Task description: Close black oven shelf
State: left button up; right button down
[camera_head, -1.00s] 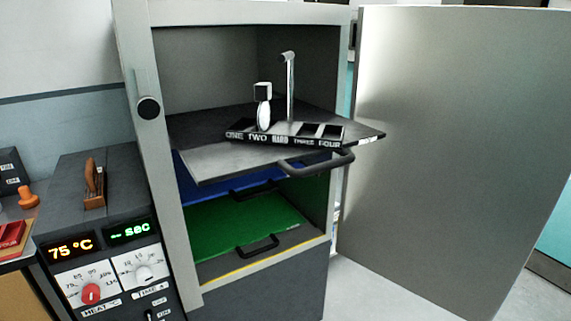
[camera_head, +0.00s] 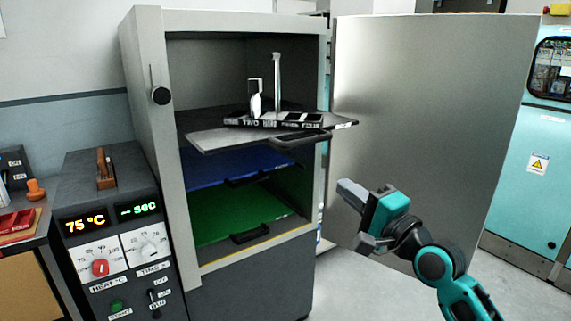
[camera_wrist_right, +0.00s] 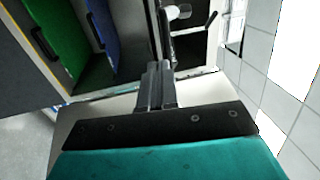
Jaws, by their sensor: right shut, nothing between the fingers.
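The black oven shelf (camera_head: 215,140) is the top shelf of the open oven (camera_head: 150,120). It sticks out of the front, slightly askew, with its handle (camera_head: 300,141) toward me. A labelled holder (camera_head: 272,122) stands on it, with a white-and-black item and a tall metal piece in it. My right gripper (camera_head: 345,188) is shut and empty, below and to the right of the shelf handle, apart from it. Its fingers also show in the right wrist view (camera_wrist_right: 157,75), with the shelf handle (camera_wrist_right: 195,28) beyond them. My left gripper is not in view.
A blue shelf (camera_head: 215,168) and a green shelf (camera_head: 225,215) sit lower in the oven. The oven door (camera_head: 430,120) stands wide open at right, behind my right arm. A control box (camera_head: 75,180) reading 75 °C stands at left.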

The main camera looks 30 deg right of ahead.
send_near(297, 146)
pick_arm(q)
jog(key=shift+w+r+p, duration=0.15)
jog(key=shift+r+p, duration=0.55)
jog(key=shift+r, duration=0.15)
pick_arm(e)
jog(key=w, duration=0.4)
jog(key=w+r, duration=0.1)
jog(key=w, duration=0.1)
jog(key=shift+w+a, duration=0.15)
jog(key=shift+w, duration=0.2)
jog(key=shift+w, duration=0.1)
